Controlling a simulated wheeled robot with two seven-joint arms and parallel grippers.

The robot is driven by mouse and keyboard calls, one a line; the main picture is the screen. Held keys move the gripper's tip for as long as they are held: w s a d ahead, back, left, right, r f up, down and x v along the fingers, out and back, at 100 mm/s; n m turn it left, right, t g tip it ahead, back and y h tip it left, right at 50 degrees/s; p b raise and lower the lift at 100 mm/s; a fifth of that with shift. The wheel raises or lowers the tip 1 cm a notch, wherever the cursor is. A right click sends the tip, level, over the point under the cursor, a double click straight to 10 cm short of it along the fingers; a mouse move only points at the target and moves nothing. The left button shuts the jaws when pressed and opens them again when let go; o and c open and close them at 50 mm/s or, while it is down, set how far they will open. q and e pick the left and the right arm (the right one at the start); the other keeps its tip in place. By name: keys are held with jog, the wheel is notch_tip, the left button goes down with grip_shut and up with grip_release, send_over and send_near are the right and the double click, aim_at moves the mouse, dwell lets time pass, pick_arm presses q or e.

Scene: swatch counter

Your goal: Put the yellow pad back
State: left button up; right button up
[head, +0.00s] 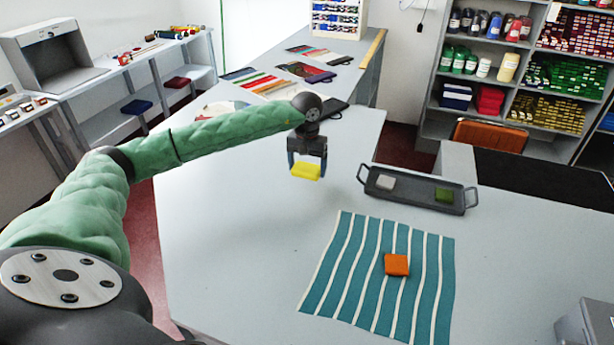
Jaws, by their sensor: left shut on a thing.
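The yellow pad (306,171) is held between the fingers of my left gripper (306,164), which is shut on it. The gripper points down, and the pad appears a little above the pale table (230,230), left of the dark tray. The dark grey tray (418,199) has two handles and holds a white pad (386,182) at its left and a green pad (444,195) at its right, with a bare stretch between them. An orange pad (397,265) lies on the teal and white striped cloth (345,270). My right gripper is out of view.
A grey box (588,325) stands at the lower right table edge. A dark flat object (333,106) and colour swatches (265,83) lie farther back. The table left of the striped cloth is clear. Shelves (520,75) stand behind at the right.

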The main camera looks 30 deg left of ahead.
aim_at(307, 176)
pick_arm(q)
notch_tip(307, 176, down, 4)
jog(key=shift+r, duration=0.15)
dwell(0.3)
